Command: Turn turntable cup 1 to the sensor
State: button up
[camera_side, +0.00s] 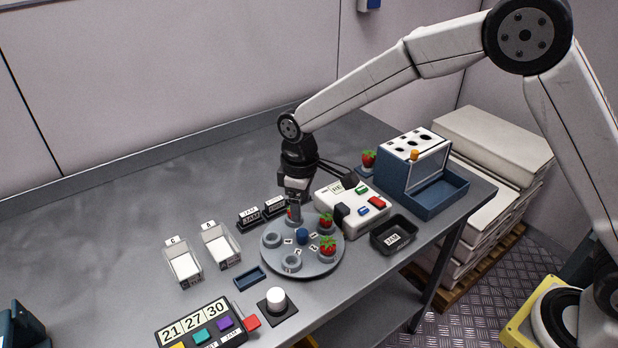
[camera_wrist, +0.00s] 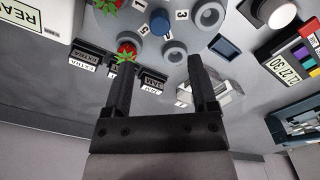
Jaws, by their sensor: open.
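The round grey turntable (camera_side: 273,262) stands near the table's front edge, with several cups around a blue centre knob (camera_side: 302,236). In the wrist view, the knob (camera_wrist: 160,22) is near the top, with small printed numbers around it. Strawberries sit in some cups, including one at the front right (camera_side: 327,244); another berry (camera_wrist: 127,50) is near my left finger. Empty cups (camera_wrist: 207,14) also show. My gripper (camera_wrist: 160,65) is open, with nothing between its fingers, over the turntable's back edge. I cannot tell surely which cup is number 1.
A white box (camera_side: 372,220) with coloured buttons stands close behind right. A black tray (camera_side: 393,235) is at its right. Black label blocks (camera_side: 250,218) stand left of my gripper. White bins (camera_side: 184,264) and a number panel (camera_side: 200,325) are farther left and in front. The back left table is clear.

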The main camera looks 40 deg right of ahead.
notch_tip(320, 180, up, 10)
jog(key=shift+f, duration=0.15)
dwell(1.2)
dwell(0.4)
